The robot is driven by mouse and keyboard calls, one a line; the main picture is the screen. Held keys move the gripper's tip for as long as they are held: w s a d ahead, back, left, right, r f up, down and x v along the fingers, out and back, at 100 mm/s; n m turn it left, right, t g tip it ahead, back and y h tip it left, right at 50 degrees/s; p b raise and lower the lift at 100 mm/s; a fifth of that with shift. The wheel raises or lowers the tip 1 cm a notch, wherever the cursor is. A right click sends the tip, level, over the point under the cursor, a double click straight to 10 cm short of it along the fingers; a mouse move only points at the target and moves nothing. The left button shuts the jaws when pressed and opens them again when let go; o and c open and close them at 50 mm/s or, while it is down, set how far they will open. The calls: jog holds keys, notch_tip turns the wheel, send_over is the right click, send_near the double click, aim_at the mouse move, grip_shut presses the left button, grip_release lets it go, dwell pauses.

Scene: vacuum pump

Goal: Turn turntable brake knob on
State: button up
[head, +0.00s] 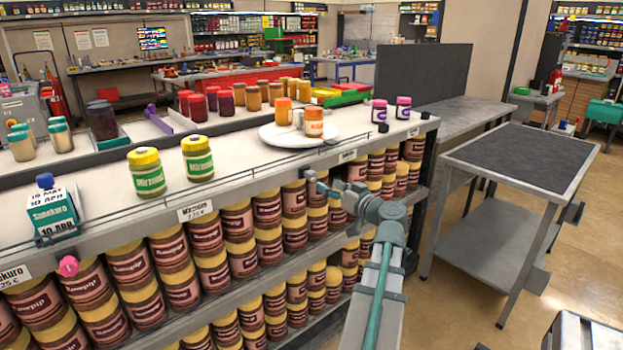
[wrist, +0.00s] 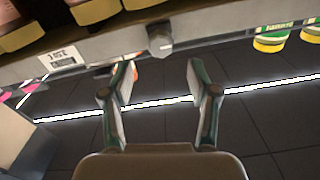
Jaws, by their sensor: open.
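The white round turntable (head: 268,136) stands on the counter and carries several orange-toned jars. A grey knob (wrist: 159,41) sticks out from the counter's front edge in the wrist view. I take it for the brake knob, but its on or off setting cannot be told. My gripper (wrist: 161,68) is open and empty. Its two fingers point at the knob, one to each side of its line, with a gap between the fingertips and the knob. In the head view my gripper (head: 318,186) is at the counter's front edge, below the turntable; the knob is not clear there.
Shelves of brown jars (head: 240,220) fill the space under the counter. Two green jars with yellow lids (head: 198,158) and a carton (head: 54,210) stand on top. A pink knob (head: 68,266) is on the left front edge. A grey cart (head: 525,158) stands at right.

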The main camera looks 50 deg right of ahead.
aim_at(314, 178)
jog(key=x, duration=0.8)
jog(key=shift+w, duration=0.15)
jog(key=shift+c, duration=0.2)
grip_shut()
